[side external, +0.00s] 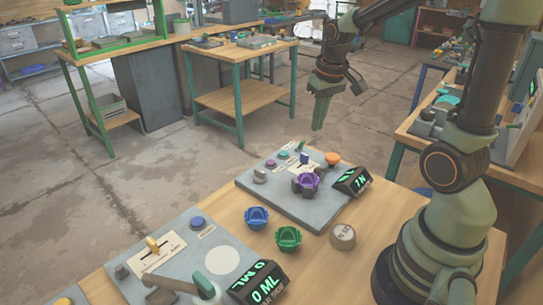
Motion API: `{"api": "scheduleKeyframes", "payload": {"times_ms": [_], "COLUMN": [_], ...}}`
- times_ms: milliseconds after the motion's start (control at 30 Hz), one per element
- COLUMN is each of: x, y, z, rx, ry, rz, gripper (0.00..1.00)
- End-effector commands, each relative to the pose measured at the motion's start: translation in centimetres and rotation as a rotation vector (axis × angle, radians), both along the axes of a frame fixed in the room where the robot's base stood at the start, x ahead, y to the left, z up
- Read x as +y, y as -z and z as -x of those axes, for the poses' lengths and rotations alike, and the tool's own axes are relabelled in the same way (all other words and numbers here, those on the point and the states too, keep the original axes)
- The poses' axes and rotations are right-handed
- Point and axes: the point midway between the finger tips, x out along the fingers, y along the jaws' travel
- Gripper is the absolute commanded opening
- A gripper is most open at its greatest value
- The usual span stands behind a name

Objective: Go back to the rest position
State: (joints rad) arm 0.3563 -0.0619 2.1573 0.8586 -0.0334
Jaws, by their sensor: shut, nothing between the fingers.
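My gripper (319,108) hangs in the air at the upper middle of the side external view, fingers pointing down. Its fingers are shut with nothing between them. It is above and beyond the far edge of the wooden table (372,233), clear of everything on it. A grey press panel (268,194) with a purple bowl-shaped part (306,183), an orange knob (332,158) and a small display (352,181) lies below it on the table.
A blue bowl (257,217), a green bowl (288,238) and a round weight (342,237) stand on the table. A second panel (185,240) with a lever and a display (258,283) is at the front left. Workbenches (240,52) stand behind, with open floor between.

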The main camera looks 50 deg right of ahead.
Motion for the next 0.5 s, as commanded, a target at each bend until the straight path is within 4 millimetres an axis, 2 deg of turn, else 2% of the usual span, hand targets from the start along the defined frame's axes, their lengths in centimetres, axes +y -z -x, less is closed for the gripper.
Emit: {"api": "scheduleKeyframes", "payload": {"times_ms": [33,200,400,500], "x": [1.6,6.0,10.2,11.5], "y": [-1.3,-4.1,-6.0,-6.5], "z": [0.2,1.6,3.8,4.6], "rx": [-0.035,-0.130,-0.233,-0.270], "ry": [-0.037,-0.141,-0.252,-0.289], "rz": [0.012,0.034,0.043,0.044], "gripper": [0.00,0.00,0.00,0.00]}}
